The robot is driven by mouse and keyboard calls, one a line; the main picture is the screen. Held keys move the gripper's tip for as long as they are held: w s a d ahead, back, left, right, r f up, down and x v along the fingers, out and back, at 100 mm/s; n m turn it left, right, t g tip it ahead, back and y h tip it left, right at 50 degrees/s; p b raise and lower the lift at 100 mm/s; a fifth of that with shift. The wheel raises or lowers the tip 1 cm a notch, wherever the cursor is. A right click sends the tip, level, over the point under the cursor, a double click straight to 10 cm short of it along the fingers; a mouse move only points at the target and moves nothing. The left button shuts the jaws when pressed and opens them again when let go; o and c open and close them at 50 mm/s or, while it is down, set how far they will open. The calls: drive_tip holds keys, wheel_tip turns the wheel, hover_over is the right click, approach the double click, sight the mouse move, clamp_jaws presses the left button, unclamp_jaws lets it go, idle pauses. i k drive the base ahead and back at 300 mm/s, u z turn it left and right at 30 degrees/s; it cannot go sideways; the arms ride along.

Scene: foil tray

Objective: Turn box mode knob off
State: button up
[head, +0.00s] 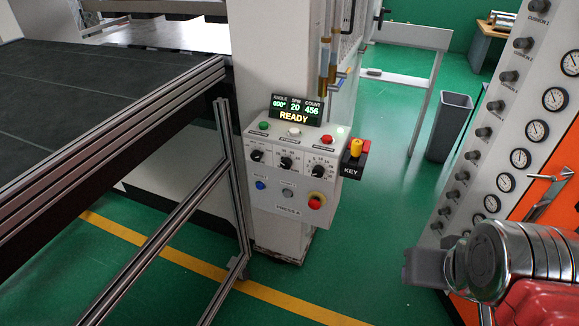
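A white control box (297,180) is mounted on the front of the machine column, left of my gripper. Three black rotary knobs sit in a row on it: left (257,155), middle (286,163) and right (318,172). A yellow key knob (356,148) stands upright on a black holder labelled KEY at the box's right side. The labels are too small to tell which is the mode knob. My gripper (424,268) is at the lower right, apart from the box. Its grey end points left; its finger opening is not clear.
A display (295,108) reading READY tops the box. A red emergency button (316,201) sits low on it. A gauge panel (500,180) stands on the right. Green floor (375,230) is clear between.

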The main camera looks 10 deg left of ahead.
sight(256, 156)
drive_tip(key=u, duration=0.3)
drive_tip(key=i, duration=1.05)
drive_tip(key=u, duration=2.2)
